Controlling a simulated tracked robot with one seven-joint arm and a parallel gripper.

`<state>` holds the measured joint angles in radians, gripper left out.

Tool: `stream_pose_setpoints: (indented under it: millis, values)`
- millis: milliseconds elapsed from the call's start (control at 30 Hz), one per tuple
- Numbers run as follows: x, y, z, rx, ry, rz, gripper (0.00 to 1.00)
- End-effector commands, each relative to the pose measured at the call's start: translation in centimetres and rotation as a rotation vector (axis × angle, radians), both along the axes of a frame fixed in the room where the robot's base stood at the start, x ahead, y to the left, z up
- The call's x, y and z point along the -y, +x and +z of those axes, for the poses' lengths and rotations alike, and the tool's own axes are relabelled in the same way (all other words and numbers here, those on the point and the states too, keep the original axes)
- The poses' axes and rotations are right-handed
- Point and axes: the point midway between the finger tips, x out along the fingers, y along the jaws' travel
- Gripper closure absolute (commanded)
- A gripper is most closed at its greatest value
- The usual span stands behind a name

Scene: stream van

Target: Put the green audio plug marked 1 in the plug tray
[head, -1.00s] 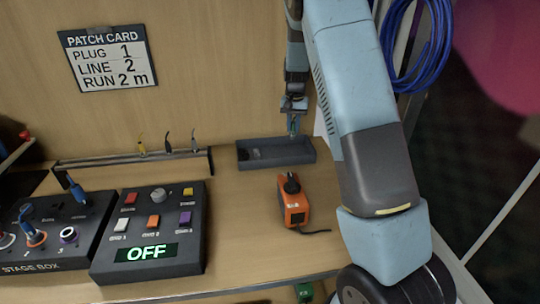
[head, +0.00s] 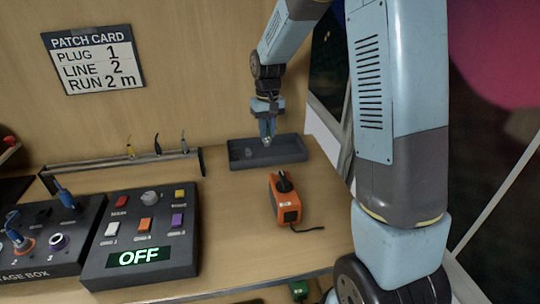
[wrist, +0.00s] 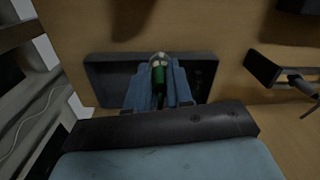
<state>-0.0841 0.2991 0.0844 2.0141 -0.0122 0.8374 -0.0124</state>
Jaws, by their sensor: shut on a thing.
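In the wrist view the green audio plug (wrist: 158,77) is between the fingers of my gripper (wrist: 158,62), which is shut on it. The plug's mark cannot be read. The plug tray (head: 290,146) is a dark shallow tray at the back of the bench. It also shows in the wrist view (wrist: 105,68), behind the fingers. In the head view my gripper (head: 267,138) points down over the tray. I cannot tell whether the plug touches the tray floor. In the head view the plug is too small to make out clearly.
Left of the tray is a rack (head: 110,170) with several tools or plugs. In front stand an orange device (head: 284,203) with a black cable, a button panel (head: 185,250) reading OFF, and a stage box (head: 75,258). A patch card (head: 95,60) hangs on the wall.

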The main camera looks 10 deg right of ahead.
Motion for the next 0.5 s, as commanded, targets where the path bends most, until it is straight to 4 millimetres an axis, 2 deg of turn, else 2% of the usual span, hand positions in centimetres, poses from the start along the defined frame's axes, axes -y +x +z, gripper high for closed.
stream_pose_setpoints:
  millis: [100,233,367,500]
  values:
    - [-0.6,-1.2,0.6,0.007,-0.008,0.052,1.00]
    - [-0.6,-1.4,0.7,0.011,-0.014,0.077,1.00]
    - [0.3,0.0,-0.2,0.008,-0.014,0.079,1.00]
    - [1.9,2.3,-1.5,0.009,-0.014,0.077,1.00]
